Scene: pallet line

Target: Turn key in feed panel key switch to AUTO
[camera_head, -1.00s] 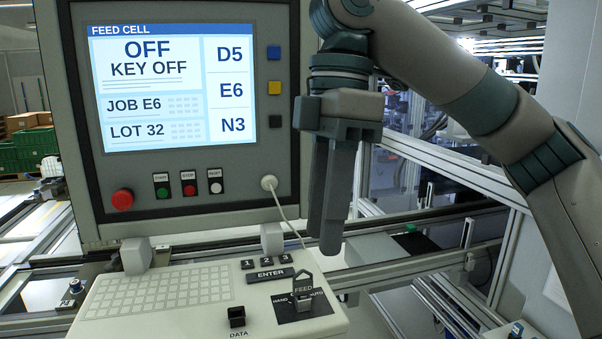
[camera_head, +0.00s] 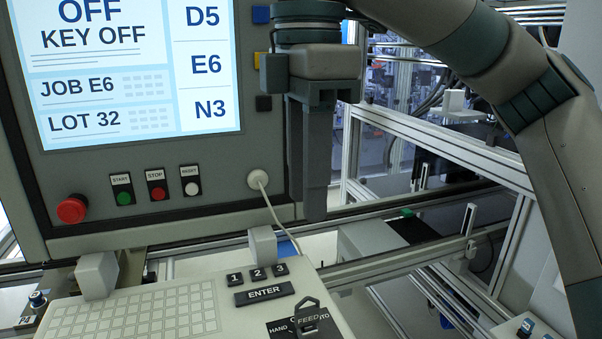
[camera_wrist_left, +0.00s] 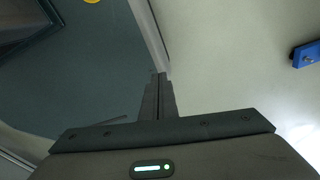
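The key (camera_head: 307,313) with its FEED tag stands in the key switch at the lower right of the keypad console, in the head view. The black label plate (camera_head: 280,328) reads HAND on the left; the wording on the right is partly cut off by the key. The screen (camera_head: 135,65) reads OFF, KEY OFF. My right gripper (camera_head: 308,210) hangs fingers down above and behind the key, clear of it. My left gripper (camera_wrist_left: 160,80) shows in the left wrist view, fingers together and empty.
The console (camera_head: 130,325) has ENTER and number keys beside the switch. A white cable (camera_head: 272,215) runs from the panel down behind the console, near my right fingers. The red stop button (camera_head: 72,208) is on the panel's left. Aluminium rails (camera_head: 400,265) lie behind on the right.

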